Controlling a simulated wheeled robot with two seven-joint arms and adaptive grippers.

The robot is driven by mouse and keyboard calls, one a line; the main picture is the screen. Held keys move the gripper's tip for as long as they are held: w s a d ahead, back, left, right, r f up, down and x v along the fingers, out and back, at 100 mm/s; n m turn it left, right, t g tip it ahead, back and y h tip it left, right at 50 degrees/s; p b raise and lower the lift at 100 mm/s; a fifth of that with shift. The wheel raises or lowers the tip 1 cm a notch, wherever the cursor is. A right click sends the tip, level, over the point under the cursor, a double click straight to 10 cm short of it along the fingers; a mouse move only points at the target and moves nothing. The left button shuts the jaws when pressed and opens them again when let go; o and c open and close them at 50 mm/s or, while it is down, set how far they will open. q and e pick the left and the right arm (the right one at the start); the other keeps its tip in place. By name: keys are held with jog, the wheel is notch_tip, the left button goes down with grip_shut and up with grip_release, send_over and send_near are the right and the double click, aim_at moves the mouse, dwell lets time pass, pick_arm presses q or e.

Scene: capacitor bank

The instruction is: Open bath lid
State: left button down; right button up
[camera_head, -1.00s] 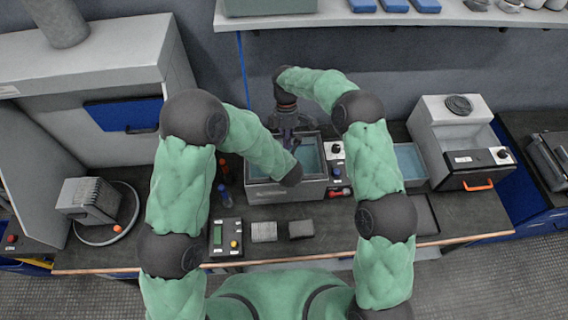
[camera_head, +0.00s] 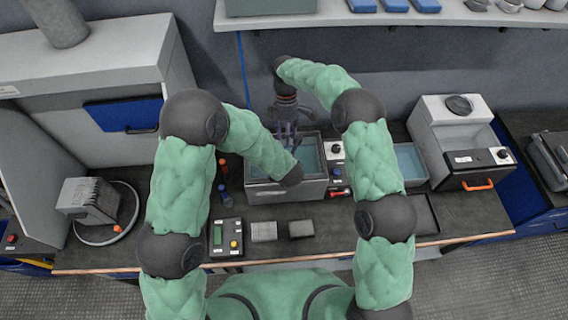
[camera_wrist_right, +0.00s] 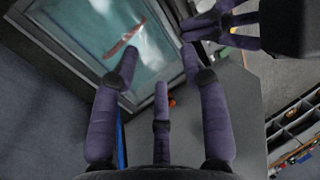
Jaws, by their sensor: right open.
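The bath (camera_head: 309,184) is a grey box with a teal top, in the middle of the bench. The wrist view shows its teal surface (camera_wrist_right: 85,30) inside a grey frame, with a thin reddish strip (camera_wrist_right: 125,38) across it. I cannot tell whether a lid covers it. My right gripper (camera_head: 287,137) is open and empty at the bath's back left edge. Its purple fingers (camera_wrist_right: 158,65) reach over the frame in the wrist view.
A control strip with a black knob (camera_head: 336,148) adjoins the bath's right side. A second teal basin (camera_head: 409,163) and a grey machine with an orange handle (camera_head: 479,187) stand to the right. Small bottles (camera_head: 223,190), a meter (camera_head: 226,238) and two grey blocks (camera_head: 264,232) lie on the left and front.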

jog(key=v, duration=0.4)
jog(key=g+h, duration=0.1)
jog(key=g, duration=0.2)
send_over(317, 175)
notch_tip(317, 175, down, 14)
jog(key=shift+f, duration=0.2)
jog(key=s+a+f+m+t+y, duration=0.1)
jog(key=s+a+f+m+y, duration=0.2)
jog(key=s+f, duration=0.35)
jog(key=s+a+f+m+t+y, duration=0.1)
jog(key=s+a+f+m+t, duration=0.15)
jog(key=s+f+m, duration=0.45)
pick_arm(q)
jog(key=shift+w+r, duration=0.1)
jog(key=shift+r, duration=0.2)
jog(key=w+r+p, duration=0.3)
jog(key=w+r, duration=0.1)
jog(key=r, duration=0.1)
pick_arm(e)
jog(key=s+a+r+m+t+y, duration=0.1)
jog(key=s+a+r+m+t, duration=0.1)
jog(key=s+r+m, duration=0.5)
jog(key=shift+s+r+m+t, duration=0.3)
jog(key=shift+s+m+t, duration=0.45)
jog(key=shift+s+m, duration=0.95)
